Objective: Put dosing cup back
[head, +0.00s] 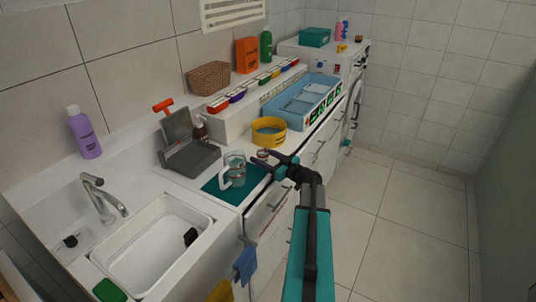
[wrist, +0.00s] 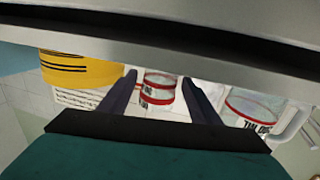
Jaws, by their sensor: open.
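A small clear cup with red bands, which looks like the dosing cup (head: 262,155), stands on the white counter between the yellow tub and the glass jug. In the wrist view the cup (wrist: 158,94) appears between my two dark fingers. My gripper (head: 267,163) is open at the counter's front edge, close to the cup. In the wrist view my gripper (wrist: 160,80) has a finger to each side of the cup, with visible gaps. I cannot tell how far the cup reaches in between the fingers. The head view partly hides the cup behind the gripper.
A yellow tub (head: 269,137) and a glass jug (head: 235,169) on a teal mat (head: 212,186) stand close by. They flank the cup in the wrist view. A blue tray (head: 322,84) lies further back. A grey open case (head: 190,158) and the sink (head: 140,255) are left.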

